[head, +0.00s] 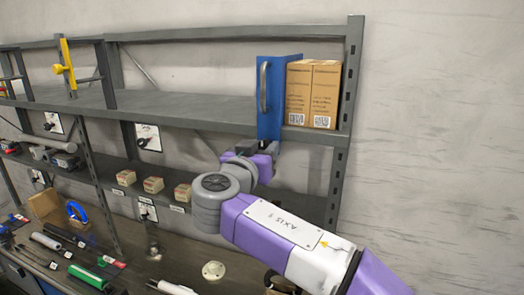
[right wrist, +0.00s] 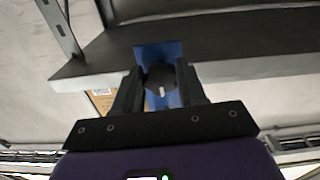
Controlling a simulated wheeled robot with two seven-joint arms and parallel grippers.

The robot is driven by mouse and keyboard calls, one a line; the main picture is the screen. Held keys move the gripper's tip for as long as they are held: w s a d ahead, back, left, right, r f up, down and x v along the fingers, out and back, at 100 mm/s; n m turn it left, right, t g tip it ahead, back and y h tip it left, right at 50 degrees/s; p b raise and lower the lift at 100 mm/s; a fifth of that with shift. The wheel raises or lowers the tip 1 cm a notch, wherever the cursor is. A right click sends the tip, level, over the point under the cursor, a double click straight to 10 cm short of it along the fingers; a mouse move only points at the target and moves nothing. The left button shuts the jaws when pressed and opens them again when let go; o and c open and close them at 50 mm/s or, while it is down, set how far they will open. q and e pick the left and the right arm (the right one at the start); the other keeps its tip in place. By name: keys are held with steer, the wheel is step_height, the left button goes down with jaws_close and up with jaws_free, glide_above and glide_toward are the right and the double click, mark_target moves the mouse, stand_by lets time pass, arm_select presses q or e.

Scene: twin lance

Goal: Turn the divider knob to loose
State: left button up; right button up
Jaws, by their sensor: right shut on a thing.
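The blue divider (head: 268,118) stands upright on the upper shelf with a grey handle on its face. Its round dark knob (right wrist: 154,74) shows in the right wrist view, with a white pointer mark toward the bottom of the picture. The blue plate (right wrist: 146,52) of the divider is behind it. My right gripper (head: 262,148) is at the divider's lower end, at the shelf's front edge. In the right wrist view its fingers (right wrist: 160,80) are shut on the knob, one on each side. The knob is hidden in the head view. My left gripper is not in view.
Two cardboard boxes (head: 312,95) stand right of the divider, close to the shelf's end post (head: 349,80). The upper shelf (head: 190,108) is bare to the left. Small boxes (head: 153,185) sit on the lower shelf. Tools lie on the bench below.

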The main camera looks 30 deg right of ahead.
steer(key=n, duration=1.4)
steer(key=shift+s+r+n, duration=0.1)
steer(key=shift+n, duration=0.3)
steer(key=n+p, duration=0.3)
steer(key=n, duration=0.2)
steer(key=shift+r, duration=0.1)
steer(key=n+p, duration=0.1)
steer(key=n, duration=0.4)
steer(key=shift+p, duration=0.4)
steer(key=n, duration=1)
steer(key=shift+r+n, duration=0.1)
steer(key=shift+n, duration=0.2)
steer(key=o, duration=1.1)
steer(key=shift+c, duration=0.2)
